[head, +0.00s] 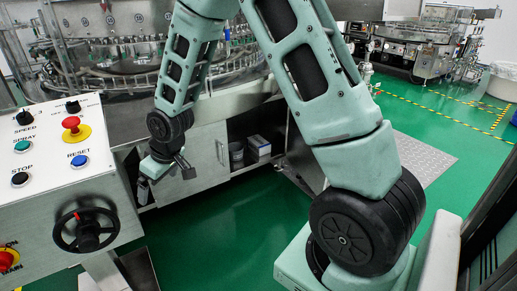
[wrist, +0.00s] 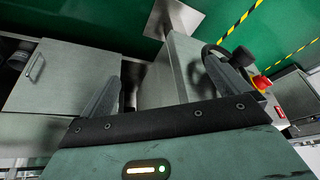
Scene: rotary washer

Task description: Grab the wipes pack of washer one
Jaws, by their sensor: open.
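My gripper (head: 172,168) hangs in front of the washer's lower cabinet, left of centre in the head view. In the wrist view its two fingers (wrist: 168,90) stand wide apart with nothing held between them. The box cannot be made out in the wrist view.
A grey tub (head: 236,154) stands left of the box. The steel cabinet door (head: 204,164) also shows in the wrist view (wrist: 68,78). The control panel (head: 60,150) with its black handwheel (head: 87,230) stands at left. Green floor (head: 205,235) lies clear before the cabinet.

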